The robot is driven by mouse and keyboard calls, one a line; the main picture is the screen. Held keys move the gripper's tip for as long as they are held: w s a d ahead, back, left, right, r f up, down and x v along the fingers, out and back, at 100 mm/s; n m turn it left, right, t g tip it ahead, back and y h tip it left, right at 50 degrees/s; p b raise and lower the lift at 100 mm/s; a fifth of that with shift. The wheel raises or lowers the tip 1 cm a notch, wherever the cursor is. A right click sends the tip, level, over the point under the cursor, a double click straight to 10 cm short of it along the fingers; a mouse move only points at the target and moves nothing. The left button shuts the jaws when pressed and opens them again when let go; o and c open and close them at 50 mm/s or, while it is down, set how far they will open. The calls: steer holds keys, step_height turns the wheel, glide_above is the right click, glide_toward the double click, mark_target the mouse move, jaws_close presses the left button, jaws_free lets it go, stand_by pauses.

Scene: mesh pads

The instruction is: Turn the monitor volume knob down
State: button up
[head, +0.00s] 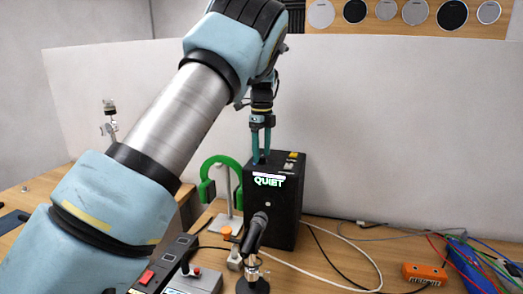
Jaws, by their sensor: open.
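The black box-shaped monitor (284,218) stands upright on the desk, and its lit front panel reads "QUIET". My gripper (261,158) points down at the left part of the monitor's top, with its teal fingers open and a narrow gap between them. The fingertips are at or just above the top face; I cannot tell whether they touch it. The volume knob cannot be made out clearly; the fingers cover that part of the top. A small yellow item and a pale one sit on the top to the right of the fingers.
A microphone (255,236) stands in front of the monitor. Green headphones (219,168) hang on a stand to its left. A control box (200,280) with a joystick is at the front. An orange box (424,274) and loose cables lie to the right.

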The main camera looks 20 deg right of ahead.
steer(key=shift+f, duration=0.6)
jaws_close()
